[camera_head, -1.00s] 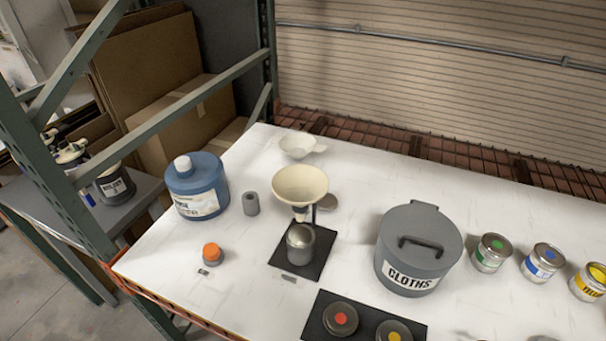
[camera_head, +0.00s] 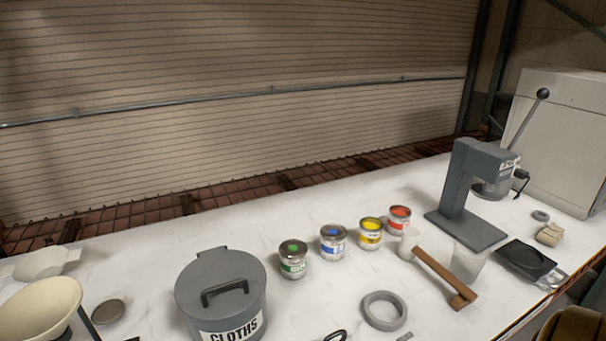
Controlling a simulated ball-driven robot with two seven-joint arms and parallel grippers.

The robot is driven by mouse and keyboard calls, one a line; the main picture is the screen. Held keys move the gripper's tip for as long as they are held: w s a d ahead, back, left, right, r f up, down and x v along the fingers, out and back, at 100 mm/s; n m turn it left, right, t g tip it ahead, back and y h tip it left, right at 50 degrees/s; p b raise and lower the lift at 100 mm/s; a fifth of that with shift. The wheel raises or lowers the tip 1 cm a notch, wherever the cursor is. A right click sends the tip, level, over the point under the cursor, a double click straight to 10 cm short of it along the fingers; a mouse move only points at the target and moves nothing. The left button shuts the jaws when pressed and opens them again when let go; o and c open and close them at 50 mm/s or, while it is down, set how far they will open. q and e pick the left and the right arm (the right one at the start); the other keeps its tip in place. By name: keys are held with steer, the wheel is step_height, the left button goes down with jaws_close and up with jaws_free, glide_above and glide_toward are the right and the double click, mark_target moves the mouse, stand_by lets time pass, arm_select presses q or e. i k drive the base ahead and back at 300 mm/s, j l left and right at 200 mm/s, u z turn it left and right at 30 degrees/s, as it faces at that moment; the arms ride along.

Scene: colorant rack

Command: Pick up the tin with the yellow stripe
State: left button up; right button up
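The tin with the yellow stripe (camera_head: 370,234) stands upright on the white table, third from the left in a slanting row of tins. A blue-striped tin (camera_head: 333,243) is on its left and a red-striped tin (camera_head: 399,219) is on its right, further back. A green-striped tin (camera_head: 293,259) is at the left end of the row. Neither of my grippers shows in this view.
A grey CLOTHS bin (camera_head: 221,297) stands left of the tins. A mallet (camera_head: 440,274) and a grey ring (camera_head: 384,310) lie in front. A grey dispenser-like machine (camera_head: 468,195) stands right. Bare white table (camera_head: 190,243) lies behind the bin.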

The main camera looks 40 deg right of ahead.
mark_target(370, 234)
steer(key=z, duration=1.65)
steer(key=u, duration=2.05)
steer(key=z, duration=2.05)
steer(key=i+l, duration=0.1)
steer(key=l, duration=0.3)
steer(key=i+l+u, duration=0.1)
steer(key=l, duration=0.3)
